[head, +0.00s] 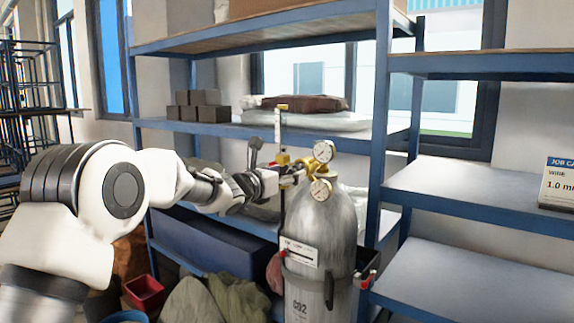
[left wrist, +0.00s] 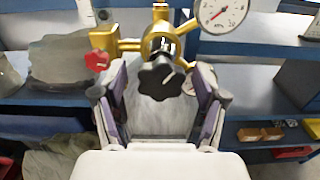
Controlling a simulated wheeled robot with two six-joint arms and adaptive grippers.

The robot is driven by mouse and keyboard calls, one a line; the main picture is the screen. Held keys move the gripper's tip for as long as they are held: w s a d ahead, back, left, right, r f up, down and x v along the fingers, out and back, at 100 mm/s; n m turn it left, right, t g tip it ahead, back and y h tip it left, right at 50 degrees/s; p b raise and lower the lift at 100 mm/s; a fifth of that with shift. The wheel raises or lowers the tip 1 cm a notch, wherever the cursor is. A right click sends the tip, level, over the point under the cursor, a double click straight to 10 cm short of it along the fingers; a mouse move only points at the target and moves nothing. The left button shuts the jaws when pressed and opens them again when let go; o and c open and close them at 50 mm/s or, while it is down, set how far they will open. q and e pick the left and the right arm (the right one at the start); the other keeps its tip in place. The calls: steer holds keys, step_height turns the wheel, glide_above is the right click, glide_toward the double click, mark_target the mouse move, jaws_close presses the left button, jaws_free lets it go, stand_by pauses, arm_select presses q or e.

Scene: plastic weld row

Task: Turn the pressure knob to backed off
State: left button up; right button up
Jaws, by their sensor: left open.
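The pressure knob (left wrist: 160,80) is a black lobed knob on the front of the brass regulator (left wrist: 161,43). In the left wrist view it lies between the two fingers of my open left gripper (left wrist: 162,88), with a gap showing on both sides. In the head view my left gripper (head: 278,180) reaches the regulator from the left and hides the knob. Two round gauges, the upper one (head: 323,151) and the lower one (head: 320,189), sit on the regulator above the grey CO2 cylinder (head: 320,240). The knob's setting cannot be read. My right gripper is not in view.
A small red knob (left wrist: 97,60) sits on the regulator's left side. A yellow-topped flowmeter tube (head: 278,130) stands close behind my gripper. Blue shelving (head: 380,120) rises behind the cylinder. Shelves at the right (head: 460,185) are mostly bare. A red bin (head: 146,292) lies low left.

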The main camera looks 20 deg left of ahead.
arm_select(q)
steer(key=shift+s+r, duration=0.1)
steer(key=shift+s, duration=0.1)
steer(key=shift+w, duration=0.15)
steer(key=c, duration=1.1)
